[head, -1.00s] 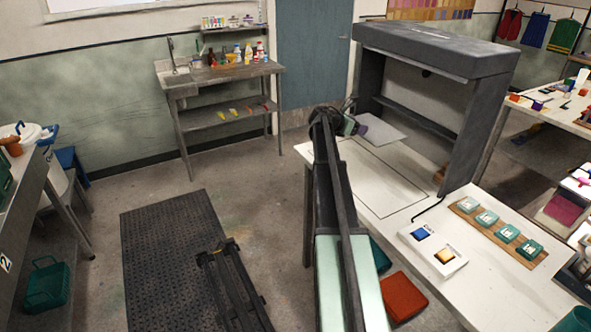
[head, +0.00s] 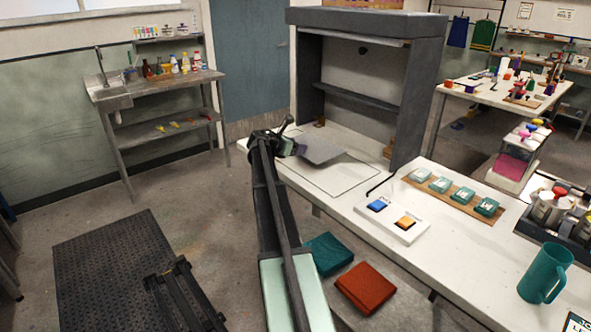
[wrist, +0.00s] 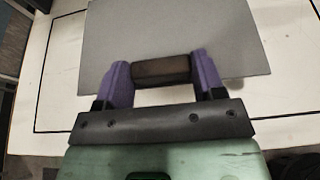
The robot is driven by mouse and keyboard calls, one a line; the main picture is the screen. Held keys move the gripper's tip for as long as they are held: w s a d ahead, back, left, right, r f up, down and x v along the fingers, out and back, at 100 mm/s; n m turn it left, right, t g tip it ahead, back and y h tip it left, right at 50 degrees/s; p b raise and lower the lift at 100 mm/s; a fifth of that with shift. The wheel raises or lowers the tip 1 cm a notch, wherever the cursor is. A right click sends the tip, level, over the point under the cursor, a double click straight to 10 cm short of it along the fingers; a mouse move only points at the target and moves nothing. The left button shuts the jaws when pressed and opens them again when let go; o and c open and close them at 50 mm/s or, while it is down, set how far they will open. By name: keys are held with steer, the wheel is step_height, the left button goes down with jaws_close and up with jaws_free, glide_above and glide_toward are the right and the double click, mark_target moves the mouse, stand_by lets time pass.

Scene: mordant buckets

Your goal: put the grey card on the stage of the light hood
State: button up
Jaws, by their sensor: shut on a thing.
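The grey card (head: 320,149) is a flat sheet with a dark brown grip block (wrist: 161,70) at its near edge. My gripper (wrist: 162,76) has its purple fingers shut on this block. In the head view the gripper (head: 298,148) is at the card's left side, partly hidden by my arm. The light hood (head: 366,22) is a dark grey open-fronted frame on the white table. Its stage (head: 340,184) seems to be the black-outlined white area at its foot. The card is over this area, covering part of it; I cannot tell whether it touches.
Right of the outline are a white panel (head: 391,222) with a blue and an orange button, and a wooden strip (head: 456,198) with several teal blocks. A teal jug (head: 545,272) stands nearer. The front part of the outlined area is bare.

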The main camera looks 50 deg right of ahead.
mark_target(295, 164)
step_height(295, 164, down, 4)
steer(key=b, duration=0.4)
steer(key=shift+f+b, duration=0.25)
steer(key=shift+b, duration=0.05)
steer(key=shift+r, duration=0.35)
steer(key=shift+f, duration=0.3)
steer(key=o, duration=0.9)
steer(key=shift+r, duration=0.1)
